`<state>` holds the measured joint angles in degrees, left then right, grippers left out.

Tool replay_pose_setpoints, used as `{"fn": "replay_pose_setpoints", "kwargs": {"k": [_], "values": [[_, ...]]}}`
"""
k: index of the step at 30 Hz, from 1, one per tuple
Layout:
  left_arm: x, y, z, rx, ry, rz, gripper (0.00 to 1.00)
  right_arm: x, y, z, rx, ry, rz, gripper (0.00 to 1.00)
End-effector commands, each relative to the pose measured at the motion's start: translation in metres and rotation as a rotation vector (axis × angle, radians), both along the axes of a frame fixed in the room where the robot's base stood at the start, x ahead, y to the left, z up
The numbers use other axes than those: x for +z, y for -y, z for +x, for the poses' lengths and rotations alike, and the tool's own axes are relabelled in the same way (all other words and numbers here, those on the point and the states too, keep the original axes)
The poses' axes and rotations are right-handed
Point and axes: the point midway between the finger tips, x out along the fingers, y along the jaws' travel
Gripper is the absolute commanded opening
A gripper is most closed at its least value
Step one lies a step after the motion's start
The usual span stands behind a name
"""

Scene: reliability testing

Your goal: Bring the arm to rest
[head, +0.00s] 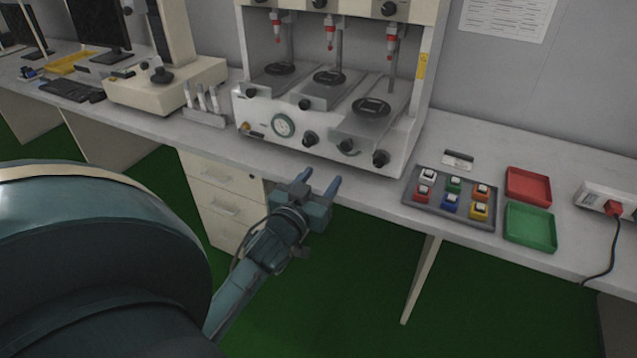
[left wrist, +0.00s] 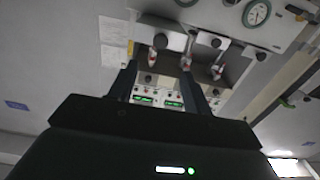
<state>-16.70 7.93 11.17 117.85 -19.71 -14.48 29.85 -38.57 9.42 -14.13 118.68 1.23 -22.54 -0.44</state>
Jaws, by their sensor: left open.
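My left gripper (head: 320,186) is open and empty. It is in front of the bench's front edge, below the testing machine, with its two fingers pointing toward the bench. In the left wrist view the two fingers of my left gripper (left wrist: 158,85) stand apart with nothing between them; the machine shows beyond them. My right gripper is not in view.
The white testing machine (head: 240,131) stands on the grey bench (head: 385,203). To its right are a dark tray (head: 447,211) with several colored blocks, a red tray (head: 528,186), a green tray (head: 530,228) and a power strip (head: 598,197). Drawers (head: 215,178) stand below the bench.

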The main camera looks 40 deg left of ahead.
Motion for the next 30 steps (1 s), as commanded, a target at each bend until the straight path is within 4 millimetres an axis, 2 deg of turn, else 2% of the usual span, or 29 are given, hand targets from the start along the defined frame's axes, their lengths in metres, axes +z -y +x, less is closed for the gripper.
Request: {"fn": "replay_pose_setpoints", "kwargs": {"k": [17, 20, 23, 25, 30], "values": [[0.0, 0.001, -0.003, 0.0, 0.001, 0.0, 0.49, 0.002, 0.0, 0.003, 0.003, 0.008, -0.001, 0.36], [-0.006, 0.006, -0.005, -0.013, -0.019, -0.001, 0.49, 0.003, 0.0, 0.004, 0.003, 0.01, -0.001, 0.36], [-0.031, 0.03, -0.014, -0.064, -0.096, 0.0, 0.49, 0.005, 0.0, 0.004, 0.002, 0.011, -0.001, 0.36], [-0.059, 0.057, -0.027, -0.124, -0.183, -0.001, 0.49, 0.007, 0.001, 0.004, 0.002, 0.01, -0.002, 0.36], [-0.125, 0.134, -0.081, -0.305, -0.405, -0.005, 0.49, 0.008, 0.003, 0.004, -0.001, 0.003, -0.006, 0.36]]}}
